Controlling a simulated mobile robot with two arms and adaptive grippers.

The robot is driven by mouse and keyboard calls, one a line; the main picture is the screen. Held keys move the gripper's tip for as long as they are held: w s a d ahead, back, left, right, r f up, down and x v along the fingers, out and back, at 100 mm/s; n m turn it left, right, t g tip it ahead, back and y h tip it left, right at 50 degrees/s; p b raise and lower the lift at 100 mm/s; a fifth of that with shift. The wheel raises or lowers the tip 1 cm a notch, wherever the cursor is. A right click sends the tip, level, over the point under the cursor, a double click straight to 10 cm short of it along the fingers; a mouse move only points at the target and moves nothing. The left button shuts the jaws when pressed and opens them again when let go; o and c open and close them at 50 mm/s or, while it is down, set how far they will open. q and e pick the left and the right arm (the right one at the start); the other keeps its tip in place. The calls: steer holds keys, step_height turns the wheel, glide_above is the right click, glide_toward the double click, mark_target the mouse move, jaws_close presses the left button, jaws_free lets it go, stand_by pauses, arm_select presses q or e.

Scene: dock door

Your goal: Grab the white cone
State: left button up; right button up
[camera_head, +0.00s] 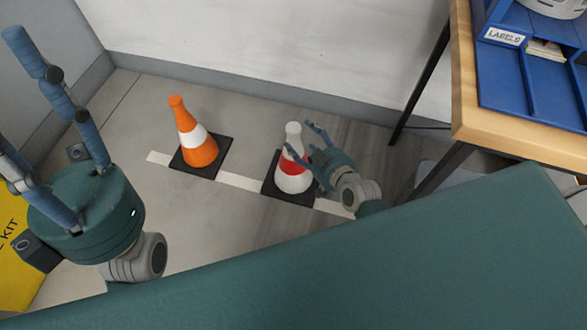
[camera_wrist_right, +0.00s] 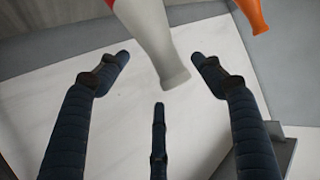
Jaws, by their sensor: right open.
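The white cone (camera_head: 290,182) with a red band stands upright on a black square base in the middle of the head view. My right gripper (camera_head: 308,142) is open beside the cone's upper part, on its right, with a finger in front of it. In the right wrist view, the cone's white top (camera_wrist_right: 153,45) points down between the spread fingers (camera_wrist_right: 160,80). I see no finger closed on it. My left gripper (camera_head: 55,95) is large at the left of the head view, its fingers spread and empty.
An orange cone (camera_head: 200,153) with a white band stands left of the white cone. A white floor strip (camera_head: 240,182) runs under both. A table (camera_head: 465,90) with a blue tray (camera_head: 520,100) is at the right. A yellow kit (camera_head: 12,250) lies far left.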

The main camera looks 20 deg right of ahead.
mark_target(299, 136)
steer(key=shift+w+f, duration=0.15)
steer(key=shift+w, duration=0.1)
steer(key=b+x, duration=0.2)
steer(key=x, duration=0.1)
steer(key=shift+w+a+f+b, duration=0.15)
steer(key=shift+w+a+b, duration=0.1)
steer(key=shift+w+b, duration=0.1)
steer(key=shift+w+a+f, duration=0.1)
steer(key=shift+w, duration=0.35)
jaws_close()
steer(key=shift+w+r, duration=0.1)
steer(key=shift+r, duration=0.15)
